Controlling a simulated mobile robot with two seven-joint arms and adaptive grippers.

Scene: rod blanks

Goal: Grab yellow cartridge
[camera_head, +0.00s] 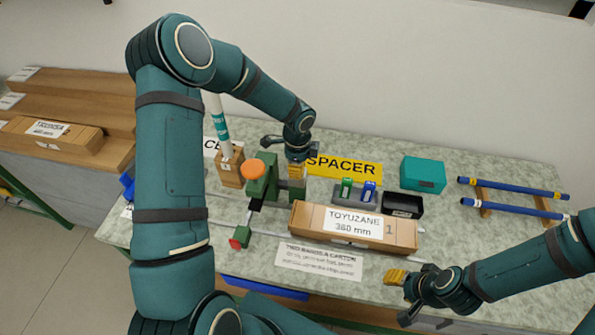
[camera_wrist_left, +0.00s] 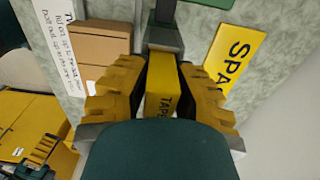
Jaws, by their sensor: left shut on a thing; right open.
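The yellow cartridge (camera_wrist_left: 161,88) is a small yellow block with dark lettering, partly readable as "TAP", in the left wrist view. My left gripper (camera_wrist_left: 160,95) is shut on it, with a ribbed yellow pad on each side. In the head view my left gripper (camera_head: 297,168) is beside the green machine with the orange knob (camera_head: 253,169); the cartridge cannot be told apart from the pads there. My right gripper (camera_head: 397,295) is open and empty near the table's front edge, right of the printed card.
A long carton labelled "TOYUZANE 360 mm" (camera_head: 399,232) lies mid-table. Behind it are a yellow SPACER sign (camera_head: 345,167), a grey holder with green and blue pieces (camera_head: 345,200), a black box (camera_head: 403,206) and a teal box (camera_head: 423,174). Blue rods (camera_head: 515,188) rest on supports at right.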

